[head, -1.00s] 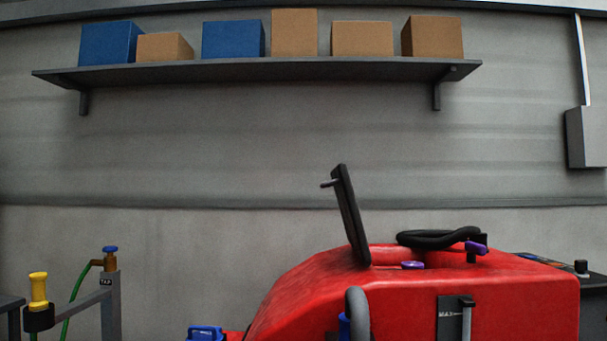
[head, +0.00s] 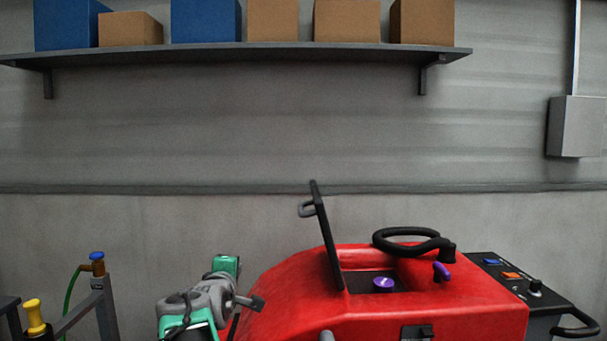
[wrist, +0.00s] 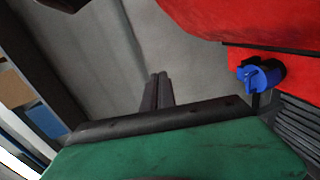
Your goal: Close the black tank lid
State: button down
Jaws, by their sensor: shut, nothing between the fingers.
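The black tank lid (head: 327,240) stands open, nearly upright and leaning a little left, on top of the red scrubber tank (head: 420,318). A grey handle sticks out from its left face near the top. The tank opening with a purple cap (head: 383,284) is exposed to the right of the lid. My gripper (head: 256,303) is to the left of the lid and lower than its top, apart from it, beside the tank's sloping left side. In the wrist view its fingers (wrist: 158,90) are together and empty. The lid is not recognisable in the wrist view.
A black hose loop (head: 412,240) and a purple lever (head: 441,271) are on the tank's right part, beside a control panel (head: 505,277). A yellow-topped bottle (head: 34,315) and tap post (head: 99,290) stand left. A blue valve (wrist: 260,75) shows in the wrist view.

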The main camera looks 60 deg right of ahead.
aim_at(302, 207)
jog(key=s+d+r+n+g+h+p, duration=0.1)
jog(key=s+d+r+h+p, duration=0.1)
jog(key=s+d+r, duration=0.35)
jog(key=s+d+r+g+h+p, duration=0.1)
jog(key=s+d+r+g+h, duration=0.15)
jog(key=r, duration=0.55)
jog(key=shift+t, duration=0.45)
jog(key=d+p, duration=0.1)
jog(key=d, duration=0.2)
jog(key=d+r+p, duration=0.1)
jog(key=d+p, duration=0.1)
jog(key=d, duration=0.2)
jog(key=d+r+p, duration=0.1)
jog(key=d+p, duration=0.1)
jog(key=d, duration=0.2)
jog(key=shift+s+d, duration=0.25)
jog(key=shift+s, duration=0.4)
jog(key=shift+d, duration=0.15)
jog(key=shift+s, duration=0.1)
